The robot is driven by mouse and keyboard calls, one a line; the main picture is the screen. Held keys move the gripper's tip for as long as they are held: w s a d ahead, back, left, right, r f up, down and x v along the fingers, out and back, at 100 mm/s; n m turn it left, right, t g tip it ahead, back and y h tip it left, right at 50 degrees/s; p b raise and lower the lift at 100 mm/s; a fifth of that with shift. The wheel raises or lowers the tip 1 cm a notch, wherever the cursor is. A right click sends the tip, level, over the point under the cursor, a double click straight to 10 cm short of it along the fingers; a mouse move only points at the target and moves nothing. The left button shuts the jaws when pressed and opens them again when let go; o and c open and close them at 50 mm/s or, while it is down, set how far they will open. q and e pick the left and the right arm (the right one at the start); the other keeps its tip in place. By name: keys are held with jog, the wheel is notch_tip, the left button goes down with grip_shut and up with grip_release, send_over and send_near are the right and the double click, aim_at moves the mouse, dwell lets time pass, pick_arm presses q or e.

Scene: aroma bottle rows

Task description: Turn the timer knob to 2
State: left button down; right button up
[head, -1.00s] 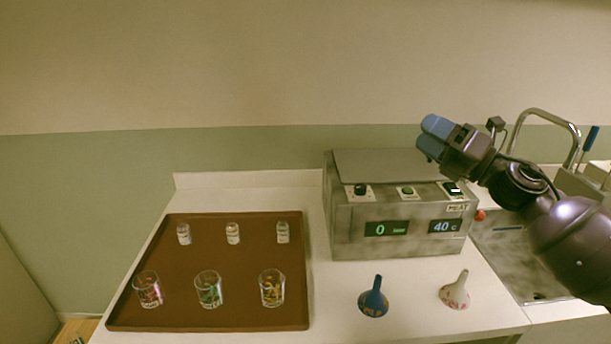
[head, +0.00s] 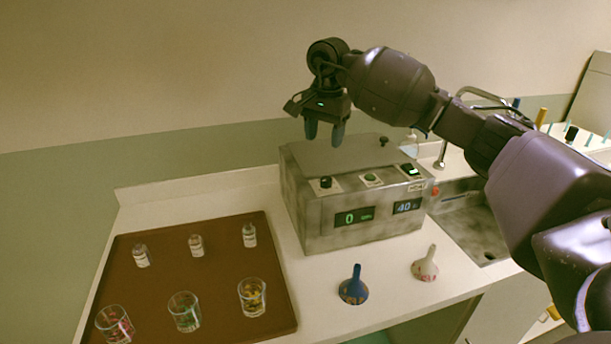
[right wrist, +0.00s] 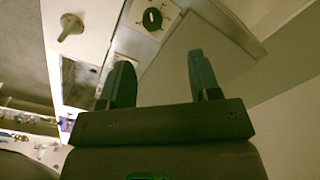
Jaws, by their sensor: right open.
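The timer knob (head: 325,183) is a dark knob on a white plate at the left of the grey machine's (head: 310,215) sloped panel. The green timer display (head: 354,216) below it reads 0. My right gripper (head: 324,132) is open and empty, its two bluish fingers pointing down above the machine's lid, behind and above the knob and apart from it. In the right wrist view the open fingers (right wrist: 160,65) show with nothing between them. A dark knob on a white plate (right wrist: 152,18) lies beyond them; I cannot tell which knob it is. My left gripper is not in view.
A blue funnel (head: 354,288) and a white funnel (head: 426,266) stand in front. A brown tray (head: 200,222) with vials and glasses is left, a sink (head: 470,220) right.

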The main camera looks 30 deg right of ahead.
aim_at(326, 179)
jog(key=shift+n, duration=0.5)
jog(key=f, duration=0.7)
jog(key=f+p, duration=0.1)
jog(key=f, duration=0.2)
jog(key=shift+s+d+f, duration=0.25)
jog(key=shift+s+f, duration=0.15)
jog(key=c, duration=0.9)
